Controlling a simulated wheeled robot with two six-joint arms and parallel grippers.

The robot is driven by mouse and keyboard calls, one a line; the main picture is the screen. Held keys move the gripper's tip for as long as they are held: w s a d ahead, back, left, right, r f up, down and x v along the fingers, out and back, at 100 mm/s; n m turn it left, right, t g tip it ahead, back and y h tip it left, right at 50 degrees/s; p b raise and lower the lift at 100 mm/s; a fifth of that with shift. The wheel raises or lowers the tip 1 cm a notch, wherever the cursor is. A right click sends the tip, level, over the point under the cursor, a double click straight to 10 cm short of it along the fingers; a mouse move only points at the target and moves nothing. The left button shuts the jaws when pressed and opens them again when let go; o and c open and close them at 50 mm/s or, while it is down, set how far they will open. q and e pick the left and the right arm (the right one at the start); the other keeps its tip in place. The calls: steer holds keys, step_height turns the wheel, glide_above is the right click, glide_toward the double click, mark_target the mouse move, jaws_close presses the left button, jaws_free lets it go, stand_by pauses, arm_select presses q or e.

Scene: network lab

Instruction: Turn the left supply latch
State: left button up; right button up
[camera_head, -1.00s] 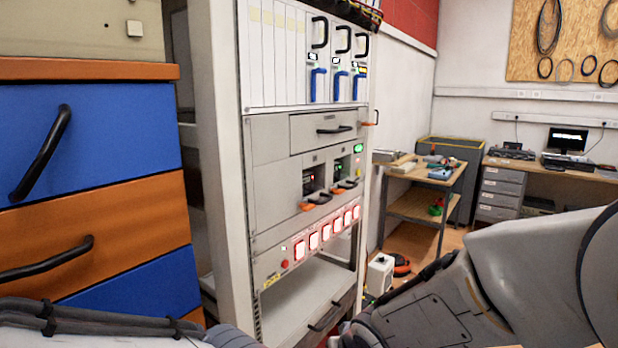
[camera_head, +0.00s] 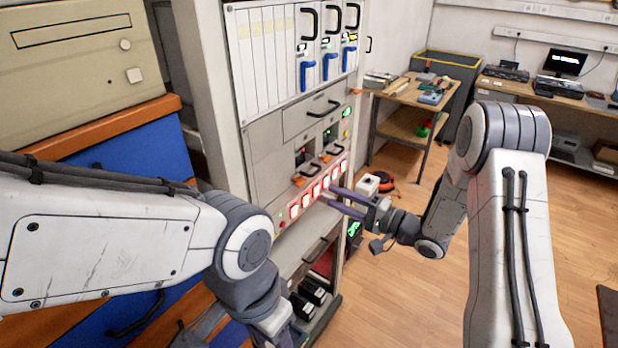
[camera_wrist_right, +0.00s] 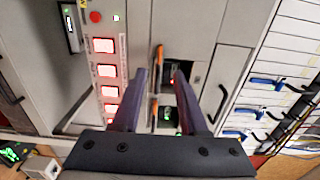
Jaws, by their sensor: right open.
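The left supply (camera_head: 303,157) sits in the rack with a red light. Its latch (camera_head: 298,181) is an orange-tipped lever with a black handle beside it. In the right wrist view the left supply latch (camera_wrist_right: 155,82) is upright in the picture, between my fingers. My right gripper (camera_head: 326,197) is open and empty in front of the rack, below and right of the latches in the head view. Its fingers (camera_wrist_right: 160,75) point at the supplies; contact cannot be told. My left arm crosses the lower left; its gripper is mostly hidden at the bottom edge.
The right supply (camera_head: 329,134), with a green light, has a similar latch (camera_head: 324,158). A row of red-lit switches (camera_head: 318,190) runs just below. Blue drawers (camera_head: 130,150) stand left of the rack.

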mark_target(303, 183)
steer(key=p+x, duration=0.2)
steer(key=x, duration=0.5)
steer(key=shift+w+a+r+p, duration=0.1)
steer(key=shift+a+p, duration=0.1)
steer(key=shift+p, duration=0.15)
steer(key=shift+w+a, duration=0.4)
steer(key=shift+a, duration=0.1)
jaws_close()
